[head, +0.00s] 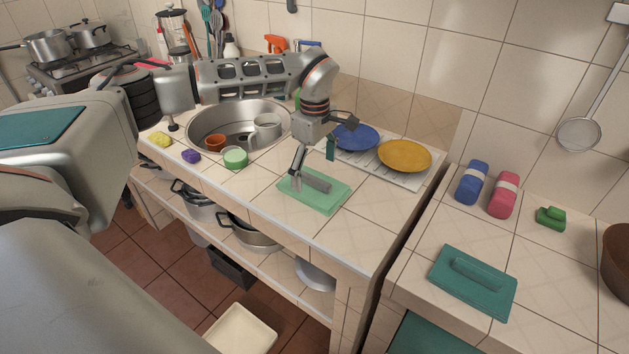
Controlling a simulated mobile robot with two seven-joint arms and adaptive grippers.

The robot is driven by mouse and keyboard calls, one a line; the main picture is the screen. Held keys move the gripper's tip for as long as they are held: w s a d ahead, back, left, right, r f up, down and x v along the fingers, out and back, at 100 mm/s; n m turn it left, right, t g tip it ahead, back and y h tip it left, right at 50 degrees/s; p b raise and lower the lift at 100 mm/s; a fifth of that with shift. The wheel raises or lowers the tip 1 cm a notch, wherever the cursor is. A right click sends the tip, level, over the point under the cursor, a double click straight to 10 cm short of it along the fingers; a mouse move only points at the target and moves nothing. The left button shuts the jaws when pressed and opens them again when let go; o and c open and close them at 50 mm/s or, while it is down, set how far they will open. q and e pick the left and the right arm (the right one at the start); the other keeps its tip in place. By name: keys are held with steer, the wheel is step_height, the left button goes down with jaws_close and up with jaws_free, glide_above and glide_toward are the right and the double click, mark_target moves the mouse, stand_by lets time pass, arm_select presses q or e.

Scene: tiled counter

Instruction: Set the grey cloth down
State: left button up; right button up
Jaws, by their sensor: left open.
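The grey cloth (318,181) appears as a small rolled grey shape lying on a light green tray (325,202) near the front edge of the sink counter. My left gripper (313,171) is open just above it. One finger reaches down by the cloth's left end, and the other is raised toward the dish rack. The cloth looks supported by the tray; I cannot tell whether the near finger touches it. My right gripper is not in view.
A round sink (200,128) lies left, with a green cup (235,158) beside it. A blue plate (357,137) and a yellow plate (405,155) sit on a white rack behind the tray.

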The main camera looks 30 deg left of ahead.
mark_target(315, 178)
arm_select(q)
step_height(315, 178, up, 7)
steer(key=shift+f, duration=0.15)
steer(key=shift+r, duration=0.75)
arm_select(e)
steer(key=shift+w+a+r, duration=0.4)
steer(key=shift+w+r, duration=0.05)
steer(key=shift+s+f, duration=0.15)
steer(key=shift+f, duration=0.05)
